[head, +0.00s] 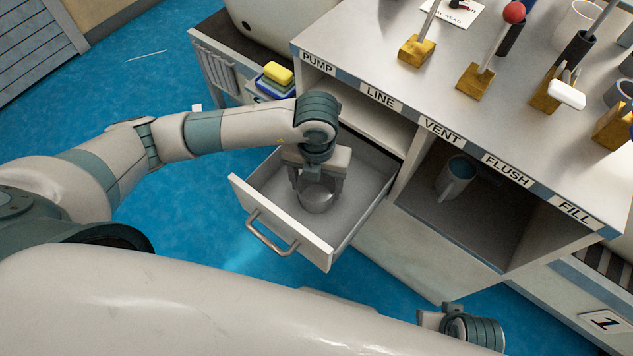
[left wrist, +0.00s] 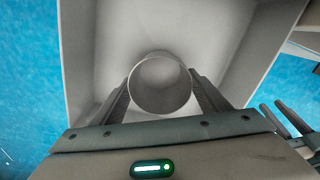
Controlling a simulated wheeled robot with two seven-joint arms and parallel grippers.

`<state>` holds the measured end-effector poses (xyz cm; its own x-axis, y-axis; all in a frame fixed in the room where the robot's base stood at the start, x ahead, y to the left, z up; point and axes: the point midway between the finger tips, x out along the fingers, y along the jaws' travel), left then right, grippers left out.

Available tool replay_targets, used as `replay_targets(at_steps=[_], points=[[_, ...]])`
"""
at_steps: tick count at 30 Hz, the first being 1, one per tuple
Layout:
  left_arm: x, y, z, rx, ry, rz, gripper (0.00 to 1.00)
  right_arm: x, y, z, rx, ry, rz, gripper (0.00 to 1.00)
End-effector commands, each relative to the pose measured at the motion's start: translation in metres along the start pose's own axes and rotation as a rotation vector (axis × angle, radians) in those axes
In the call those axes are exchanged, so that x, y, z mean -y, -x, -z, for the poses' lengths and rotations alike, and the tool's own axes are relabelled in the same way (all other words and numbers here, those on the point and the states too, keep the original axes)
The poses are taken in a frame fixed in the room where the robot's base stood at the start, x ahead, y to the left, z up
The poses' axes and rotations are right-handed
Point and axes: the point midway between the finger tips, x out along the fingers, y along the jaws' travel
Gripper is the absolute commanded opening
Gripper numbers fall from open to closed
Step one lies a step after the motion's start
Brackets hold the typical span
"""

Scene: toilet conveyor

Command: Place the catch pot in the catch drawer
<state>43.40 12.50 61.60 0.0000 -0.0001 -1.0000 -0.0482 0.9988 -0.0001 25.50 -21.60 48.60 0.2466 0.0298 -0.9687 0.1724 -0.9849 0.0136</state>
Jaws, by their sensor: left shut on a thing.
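The catch drawer (head: 368,175) is pulled open below the counter, with a bar handle (head: 272,236) on its front. The catch pot (head: 317,200), a round grey metal pot, is inside the drawer's walls. My left gripper (head: 317,188) points down into the drawer and is shut on the pot, one finger on each side. In the left wrist view the pot's round rim (left wrist: 160,82) sits between the two fingers, above the drawer floor (left wrist: 222,50). I cannot tell whether the pot touches the floor. My right gripper (head: 432,317) shows only partly at the bottom right.
The counter above carries several levers on yellow blocks (head: 474,82) and labels PUMP, LINE, VENT, FLUSH and FILL. A grey mug (head: 456,178) stands in the open compartment right of the drawer. A yellow sponge (head: 278,73) lies at the left. Blue floor surrounds the unit.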

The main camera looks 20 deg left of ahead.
Motion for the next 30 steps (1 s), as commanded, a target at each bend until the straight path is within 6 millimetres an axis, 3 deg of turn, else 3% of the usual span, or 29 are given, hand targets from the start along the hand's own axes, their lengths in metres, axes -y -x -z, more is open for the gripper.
replay_targets(at_steps=[8,9,11,23,30], points=[[0.000,-0.004,0.000,0.000,0.000,0.000,0.44,0.001,-0.004,0.002,-0.007,0.000,0.002,0.31],[0.000,-0.003,0.000,0.000,0.000,0.000,0.76,0.001,-0.003,0.003,-0.013,0.001,0.004,0.31],[0.000,-0.002,0.000,0.000,0.000,0.000,0.88,0.002,-0.003,0.005,-0.017,0.001,0.005,0.31],[0.000,0.001,0.000,0.001,0.001,0.000,0.88,0.001,0.000,0.007,-0.017,0.002,0.002,0.31],[0.001,0.022,-0.001,0.003,-0.001,0.002,0.88,-0.001,-0.002,0.005,-0.006,0.001,-0.002,0.31]])
